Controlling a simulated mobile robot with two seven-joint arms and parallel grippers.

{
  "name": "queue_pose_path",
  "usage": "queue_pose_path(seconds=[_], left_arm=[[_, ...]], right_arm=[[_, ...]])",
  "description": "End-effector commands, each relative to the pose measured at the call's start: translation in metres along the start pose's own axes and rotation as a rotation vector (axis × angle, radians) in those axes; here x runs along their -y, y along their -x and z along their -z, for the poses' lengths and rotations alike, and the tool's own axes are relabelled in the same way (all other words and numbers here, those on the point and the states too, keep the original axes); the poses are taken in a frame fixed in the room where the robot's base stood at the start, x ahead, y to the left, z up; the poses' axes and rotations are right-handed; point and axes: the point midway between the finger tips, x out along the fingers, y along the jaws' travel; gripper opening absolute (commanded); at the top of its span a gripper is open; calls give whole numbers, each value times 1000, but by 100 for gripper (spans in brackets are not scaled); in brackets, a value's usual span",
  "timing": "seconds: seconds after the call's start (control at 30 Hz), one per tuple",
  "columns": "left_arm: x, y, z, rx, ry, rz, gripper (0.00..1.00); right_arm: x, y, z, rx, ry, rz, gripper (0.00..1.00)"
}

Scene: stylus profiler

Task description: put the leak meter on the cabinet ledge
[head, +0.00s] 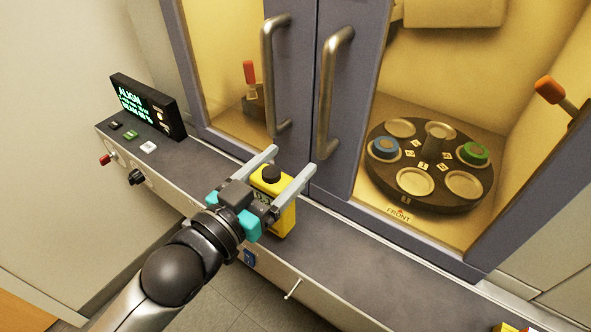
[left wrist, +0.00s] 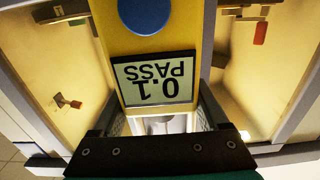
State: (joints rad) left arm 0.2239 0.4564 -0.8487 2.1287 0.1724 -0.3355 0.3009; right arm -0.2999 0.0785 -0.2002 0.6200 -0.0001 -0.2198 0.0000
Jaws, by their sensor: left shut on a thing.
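The yellow leak meter (head: 285,218) has a black knob on top and a small display. My left gripper (head: 293,159) is shut on it, with one grey finger on each side. The meter is upright at the front part of the grey cabinet ledge (head: 355,250); I cannot tell whether its base touches the ledge. In the left wrist view the leak meter (left wrist: 205,35) fills the middle, with a blue round button and an upside-down display reading "0.1 PASS". My right gripper is not in view.
Two closed doors with upright metal handles (head: 333,95) rise behind the ledge. A black "ALIGN" display (head: 148,105) and several buttons are at the left end. Behind the glass is a round carousel (head: 430,165). A yellow thing (head: 506,328) is cut off at bottom right.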

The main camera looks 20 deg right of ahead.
Motion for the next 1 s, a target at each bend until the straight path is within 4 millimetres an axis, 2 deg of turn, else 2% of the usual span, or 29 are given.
queue_pose_path(seconds=[0.1,0.23,0.37,0.57,0.97,1.0], left_arm=[[0,-22,1,-4,-1,0,0],[0,-32,1,-3,-1,0,0],[0,-34,-7,0,0,0,0],[0,-33,-35,1,0,0,0],[0,-33,-38,-2,0,-1,0],[0,-33,-40,0,0,0,78]], right_arm=[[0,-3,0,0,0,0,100],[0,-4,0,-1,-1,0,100],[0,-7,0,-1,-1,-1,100],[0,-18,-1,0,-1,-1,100],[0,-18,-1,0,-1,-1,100],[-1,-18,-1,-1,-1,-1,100]])
